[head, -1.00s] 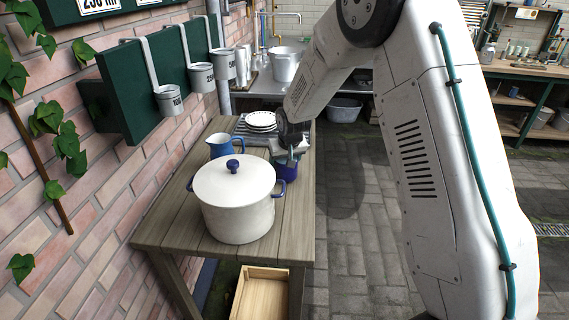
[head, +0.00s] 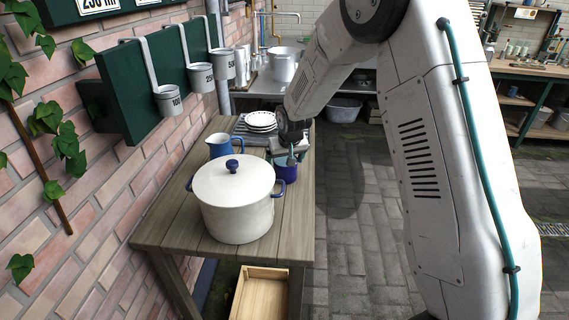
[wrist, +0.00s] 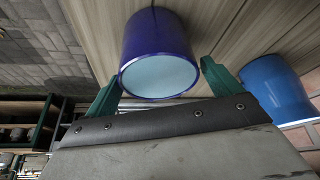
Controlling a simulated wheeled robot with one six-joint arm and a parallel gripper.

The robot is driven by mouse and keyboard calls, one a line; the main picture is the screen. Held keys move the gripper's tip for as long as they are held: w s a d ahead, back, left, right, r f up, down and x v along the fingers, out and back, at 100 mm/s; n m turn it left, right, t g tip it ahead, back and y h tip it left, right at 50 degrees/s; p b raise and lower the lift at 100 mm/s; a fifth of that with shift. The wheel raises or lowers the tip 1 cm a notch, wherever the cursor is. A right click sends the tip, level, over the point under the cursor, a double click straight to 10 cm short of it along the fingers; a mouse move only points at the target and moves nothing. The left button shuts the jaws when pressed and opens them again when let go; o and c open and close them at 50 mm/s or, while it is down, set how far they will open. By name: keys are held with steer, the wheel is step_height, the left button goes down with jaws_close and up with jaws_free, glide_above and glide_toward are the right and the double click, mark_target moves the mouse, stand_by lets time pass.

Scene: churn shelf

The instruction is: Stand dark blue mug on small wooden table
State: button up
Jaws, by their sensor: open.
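The dark blue mug (head: 286,170) stands upright on the small wooden table (head: 170,228), close to its right edge. In the wrist view the mug (wrist: 157,35) shows its dark blue side and pale inside. My gripper (wrist: 158,82) is open, with one green finger on each side of the mug's rim. A gap shows between the right finger and the mug; the left finger is close to it, and I cannot tell whether it touches. In the head view my gripper (head: 287,150) is just behind the mug and partly hidden by my arm.
A white lidded pot (head: 233,205) stands in front of the mug. A blue jug (head: 220,146) is to its left, also in the wrist view (wrist: 272,88). Stacked plates (head: 261,120) stand behind. Ladles (head: 168,100) hang by the brick wall. An open drawer (head: 262,290) is below.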

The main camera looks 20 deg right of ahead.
steer(key=v, duration=1)
steer(key=shift+r, duration=0.2)
steer(key=s+d+r+g, duration=0.1)
steer(key=s+r, duration=0.5)
steer(key=s, duration=0.5)
steer(key=s+d+r+g, duration=0.1)
steer(key=s+r, duration=0.5)
steer(key=s, duration=0.4)
steer(key=s+d+g, duration=0.1)
steer(key=s, duration=2)
steer(key=shift+s+r, duration=0.3)
steer(key=shift+r, duration=0.2)
steer(key=shift+d, duration=0.1)
